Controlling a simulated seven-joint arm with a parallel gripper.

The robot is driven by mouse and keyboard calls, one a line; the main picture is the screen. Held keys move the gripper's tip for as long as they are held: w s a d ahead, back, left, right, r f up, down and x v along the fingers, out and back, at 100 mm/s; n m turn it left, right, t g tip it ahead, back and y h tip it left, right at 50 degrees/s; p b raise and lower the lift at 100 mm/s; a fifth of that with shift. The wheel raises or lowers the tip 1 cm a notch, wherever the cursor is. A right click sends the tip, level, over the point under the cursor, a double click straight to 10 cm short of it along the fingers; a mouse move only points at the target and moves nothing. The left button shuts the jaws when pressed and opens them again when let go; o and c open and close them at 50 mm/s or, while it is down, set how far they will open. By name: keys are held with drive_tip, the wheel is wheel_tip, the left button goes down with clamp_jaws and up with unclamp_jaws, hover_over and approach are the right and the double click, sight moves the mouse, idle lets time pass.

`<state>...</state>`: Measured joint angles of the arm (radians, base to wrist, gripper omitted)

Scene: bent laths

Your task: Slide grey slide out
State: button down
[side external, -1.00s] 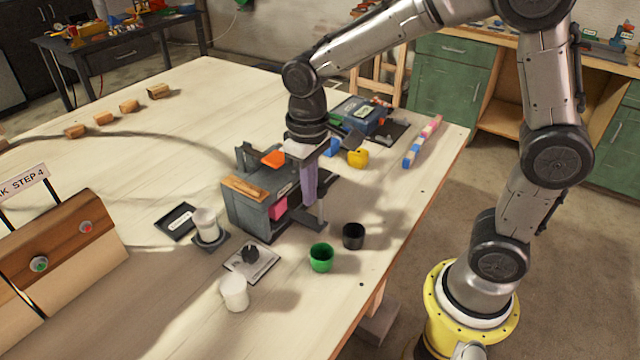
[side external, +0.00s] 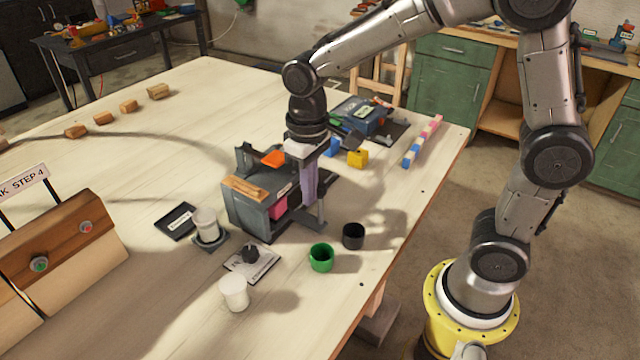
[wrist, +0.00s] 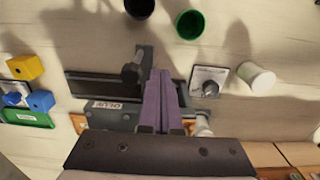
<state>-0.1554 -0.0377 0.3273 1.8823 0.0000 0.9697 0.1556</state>
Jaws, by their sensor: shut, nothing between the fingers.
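A dark grey box (side external: 250,209) with a wooden strip on top stands near the middle of the table. A low grey slide part with an upright post (side external: 321,211) sits at its right front side. In the wrist view the post's round end (wrist: 133,73) shows beside my fingers, to their left. My gripper (side external: 308,205) points down with long purple fingers, close to the post and the box front. In the wrist view the purple fingers (wrist: 160,85) are together with nothing between them. Whether they touch the post I cannot tell. A pink block (side external: 278,207) shows in the box front.
A green cup (side external: 321,257) and a black cup (side external: 353,236) stand in front of the box. A white cup (side external: 234,293) and a knob plate (side external: 251,258) are at front left. A yellow block (side external: 358,158) stands behind right.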

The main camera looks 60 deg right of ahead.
drive_tip(key=shift+d, duration=0.15)
idle(0.3)
drive_tip(key=d, duration=1.7)
idle(3.8)
drive_tip(key=shift+a, duration=0.15)
wheel_tip(320, 180, up, 6)
drive_tip(key=a, duration=0.1)
idle(0.9)
